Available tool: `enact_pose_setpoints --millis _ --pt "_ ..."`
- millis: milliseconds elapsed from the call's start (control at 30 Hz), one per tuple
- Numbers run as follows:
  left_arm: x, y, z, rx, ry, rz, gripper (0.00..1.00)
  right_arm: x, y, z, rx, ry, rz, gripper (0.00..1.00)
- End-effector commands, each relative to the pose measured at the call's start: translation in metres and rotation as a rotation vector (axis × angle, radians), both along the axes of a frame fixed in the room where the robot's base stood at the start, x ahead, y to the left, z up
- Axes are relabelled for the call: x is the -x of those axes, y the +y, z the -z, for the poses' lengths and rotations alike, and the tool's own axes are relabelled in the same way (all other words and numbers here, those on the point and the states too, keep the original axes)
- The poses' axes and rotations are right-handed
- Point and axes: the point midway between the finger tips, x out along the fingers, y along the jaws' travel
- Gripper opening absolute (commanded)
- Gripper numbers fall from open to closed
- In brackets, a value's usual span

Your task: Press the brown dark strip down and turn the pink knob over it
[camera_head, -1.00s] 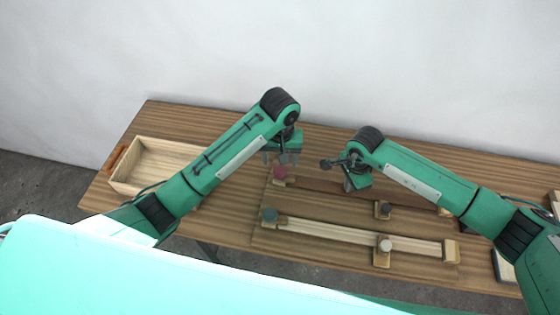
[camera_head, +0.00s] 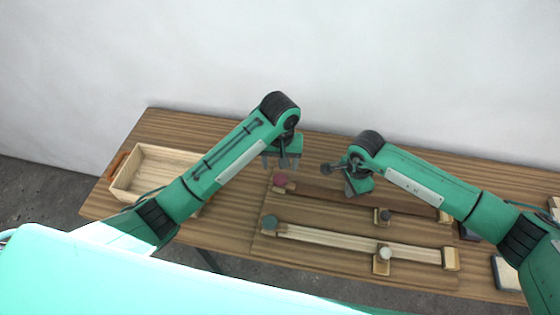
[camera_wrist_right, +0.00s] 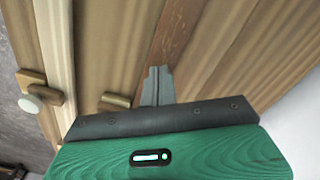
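The brown dark strip (camera_head: 325,194) lies along the board, and it also shows in the right wrist view (camera_wrist_right: 178,38). The pink knob (camera_head: 280,179) is at the strip's left end, just below my left gripper (camera_head: 281,164). That gripper's fingers are apart, pointing down, with nothing seen between them. My right gripper (camera_head: 353,190) is over the middle of the strip. In the right wrist view its fingers (camera_wrist_right: 157,87) are together, in front of the strip, with nothing visible between them. I cannot tell whether they touch the strip.
A pale strip (camera_head: 340,240) lies nearer me, with a green knob (camera_head: 269,222) at its left end and a white knob (camera_head: 384,253) beside it. A dark grey knob (camera_head: 385,215) sits between the strips. An open wooden box (camera_head: 125,187) stands at the left.

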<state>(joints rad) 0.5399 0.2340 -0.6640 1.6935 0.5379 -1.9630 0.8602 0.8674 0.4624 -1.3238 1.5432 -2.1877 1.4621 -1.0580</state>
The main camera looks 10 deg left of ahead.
Motion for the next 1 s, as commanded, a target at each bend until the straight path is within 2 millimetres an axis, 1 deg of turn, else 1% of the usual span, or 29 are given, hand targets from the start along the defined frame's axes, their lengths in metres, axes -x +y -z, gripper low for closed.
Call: enact_pose_setpoints --millis 1000 --pt "0.000 0.000 -0.015 0.000 0.000 0.000 0.63 0.000 0.000 -0.043 -0.001 -0.002 -0.001 0.00"
